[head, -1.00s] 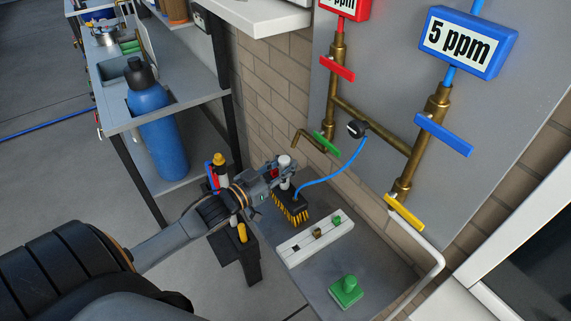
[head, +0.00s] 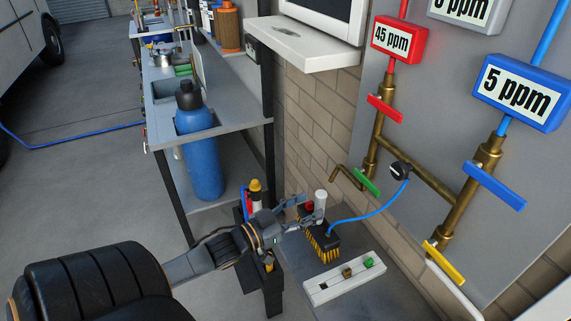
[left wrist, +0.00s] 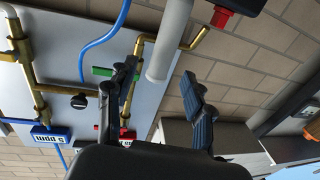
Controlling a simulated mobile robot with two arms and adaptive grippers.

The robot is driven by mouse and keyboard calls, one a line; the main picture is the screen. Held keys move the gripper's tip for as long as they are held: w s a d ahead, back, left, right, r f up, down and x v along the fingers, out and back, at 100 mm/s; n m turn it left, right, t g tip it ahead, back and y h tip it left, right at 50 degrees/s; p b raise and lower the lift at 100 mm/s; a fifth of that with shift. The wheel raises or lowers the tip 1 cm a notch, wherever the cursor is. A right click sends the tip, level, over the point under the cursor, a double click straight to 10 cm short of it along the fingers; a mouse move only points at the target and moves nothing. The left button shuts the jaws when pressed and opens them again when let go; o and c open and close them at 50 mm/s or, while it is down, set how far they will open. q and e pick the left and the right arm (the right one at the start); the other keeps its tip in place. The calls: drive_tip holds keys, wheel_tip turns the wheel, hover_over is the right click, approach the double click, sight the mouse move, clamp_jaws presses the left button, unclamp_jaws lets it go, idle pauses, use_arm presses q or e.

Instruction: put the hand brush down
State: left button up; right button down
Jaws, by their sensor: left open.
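The hand brush (head: 326,243) has a dark head with yellow bristles and a pale upright handle (head: 320,198). It appears to rest on the grey low surface by the brick wall. My left gripper (head: 306,211) is at the brush's handle. In the left wrist view my left gripper (left wrist: 160,88) has its two dark fingers spread apart. The pale handle (left wrist: 168,45) shows between and beyond the fingers, with a gap on the right side. Whether a finger touches the handle cannot be told. My right gripper is not in view.
A white strip with slots (head: 322,291) holds small blocks in front of the brush. Brass pipes with coloured valve handles (head: 458,215) run along the wall at the right. A blue bottle (head: 203,165) stands on the shelf at the left. Open floor lies at the far left.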

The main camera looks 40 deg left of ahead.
use_arm(q)
drive_tip(key=v, duration=0.6)
drive_tip(key=shift+s, duration=0.35)
